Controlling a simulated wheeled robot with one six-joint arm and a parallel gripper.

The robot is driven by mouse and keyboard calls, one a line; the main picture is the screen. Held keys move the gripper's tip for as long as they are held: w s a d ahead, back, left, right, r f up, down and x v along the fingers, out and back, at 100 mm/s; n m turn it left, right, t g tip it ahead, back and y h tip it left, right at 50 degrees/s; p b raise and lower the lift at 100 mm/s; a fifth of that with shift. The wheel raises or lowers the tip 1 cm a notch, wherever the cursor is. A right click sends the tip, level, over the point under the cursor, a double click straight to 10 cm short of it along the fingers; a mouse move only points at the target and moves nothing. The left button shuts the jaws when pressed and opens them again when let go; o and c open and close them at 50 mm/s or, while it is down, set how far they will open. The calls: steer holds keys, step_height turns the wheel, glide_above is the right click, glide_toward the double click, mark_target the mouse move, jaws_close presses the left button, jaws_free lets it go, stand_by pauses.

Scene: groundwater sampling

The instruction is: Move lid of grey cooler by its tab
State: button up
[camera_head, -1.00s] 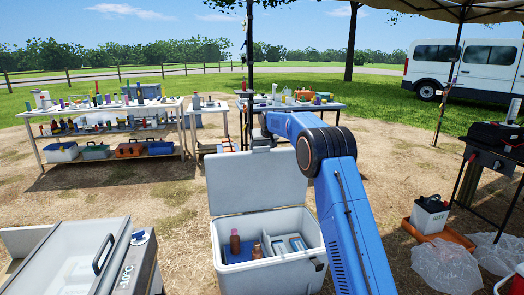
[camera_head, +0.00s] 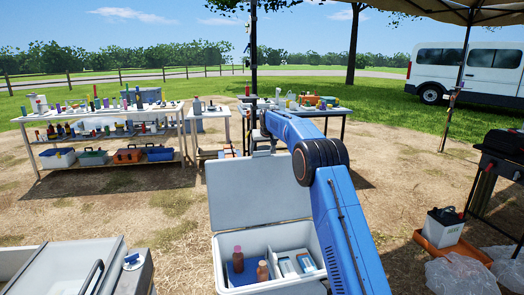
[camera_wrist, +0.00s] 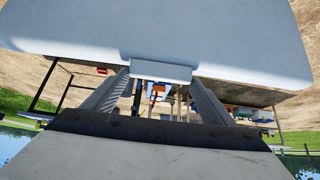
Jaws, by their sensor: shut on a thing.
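The grey cooler (camera_head: 218,262) stands open in the head view, cut off by the bottom edge. Its lid (camera_head: 255,190) is raised and leans back a little past upright. In the wrist view the lid (camera_wrist: 230,35) fills the top, with its tab (camera_wrist: 160,71) sticking out of the near edge. My gripper (camera_wrist: 161,80) is shut on the tab, a finger at each side. In the head view my arm reaches over the cooler's right side to the lid's top edge, and the fingertips cannot be made out there.
Inside the cooler are two brown bottles (camera_head: 262,271), a blue block and white-blue boxes (camera_head: 288,267). A grey case (camera_head: 70,268) with a handle stands front left. A loaded shelf table (camera_head: 100,120) is behind left. A battery in an orange tray (camera_head: 436,240) is at right.

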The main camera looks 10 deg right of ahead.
steer(key=shift+r, duration=0.3)
steer(key=o, duration=1.5)
steer(key=shift+f, duration=0.1)
steer(key=v, duration=1.7)
steer(key=shift+s, duration=0.15)
steer(key=shift+r, duration=0.2)
steer(key=s+d+r+g, duration=0.1)
steer(key=s+r, duration=0.1)
steer(key=s, duration=1.7)
steer(key=s+d+r, duration=0.1)
steer(key=s, duration=1.7)
steer(key=s+f, duration=0.6)
steer(key=s, duration=0.6)
steer(key=s+f+g, duration=0.1)
steer(key=s+f, duration=0.6)
steer(key=s, duration=0.6)
steer(key=s+d+f, duration=0.1)
steer(key=s+f, duration=0.6)
steer(key=s, duration=0.5)
steer(key=shift+s+g, duration=0.35)
steer(key=shift+g, duration=0.05)
